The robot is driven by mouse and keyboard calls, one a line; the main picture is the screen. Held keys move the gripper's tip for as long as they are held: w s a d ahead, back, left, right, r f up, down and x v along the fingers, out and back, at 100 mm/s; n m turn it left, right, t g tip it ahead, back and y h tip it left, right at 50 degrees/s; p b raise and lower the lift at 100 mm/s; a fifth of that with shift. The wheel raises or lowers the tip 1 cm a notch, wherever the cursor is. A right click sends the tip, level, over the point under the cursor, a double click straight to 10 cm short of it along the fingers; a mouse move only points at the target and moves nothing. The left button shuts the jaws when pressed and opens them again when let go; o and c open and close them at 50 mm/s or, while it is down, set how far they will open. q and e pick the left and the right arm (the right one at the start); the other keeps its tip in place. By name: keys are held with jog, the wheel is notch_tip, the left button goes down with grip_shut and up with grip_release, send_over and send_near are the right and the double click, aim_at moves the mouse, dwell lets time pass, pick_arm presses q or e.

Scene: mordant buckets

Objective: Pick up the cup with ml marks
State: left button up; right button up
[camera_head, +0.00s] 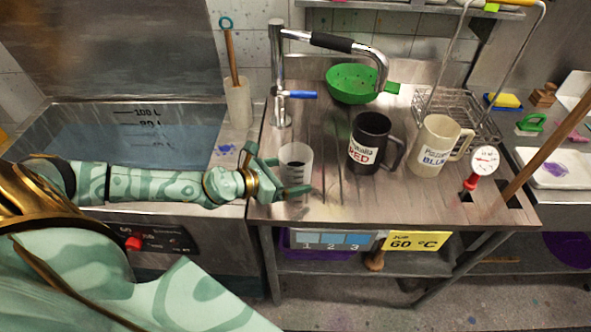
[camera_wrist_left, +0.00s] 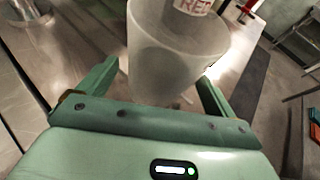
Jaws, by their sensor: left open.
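A small whitish, translucent cup (camera_head: 296,155) stands on the metal table near its left edge; any ml marks on it are too small to read. My left gripper (camera_head: 290,174) is at the cup's left side, with one finger on its far side and one on its near side. In the left wrist view, the cup (camera_wrist_left: 165,62) stands between the two open fingers of the gripper (camera_wrist_left: 158,78), with a gap visible at the left finger. Whether the right finger touches it I cannot tell. My right gripper is not in view.
A black mug (camera_head: 369,133) marked RED and a cream mug (camera_head: 434,140) marked BLUE stand to the right. A faucet (camera_head: 278,85) rises behind the cup, with a green colander (camera_head: 352,82) beyond. A dial thermometer (camera_head: 484,160) is at the right. A water basin (camera_head: 130,135) lies left.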

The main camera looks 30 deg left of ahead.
pick_arm(q)
jog(key=shift+x, duration=1.25)
jog(key=shift+s, duration=0.1)
jog(key=shift+c, duration=0.3)
jog(key=c, duration=1)
jog(key=shift+c, duration=0.8)
jog(key=shift+r, duration=0.15)
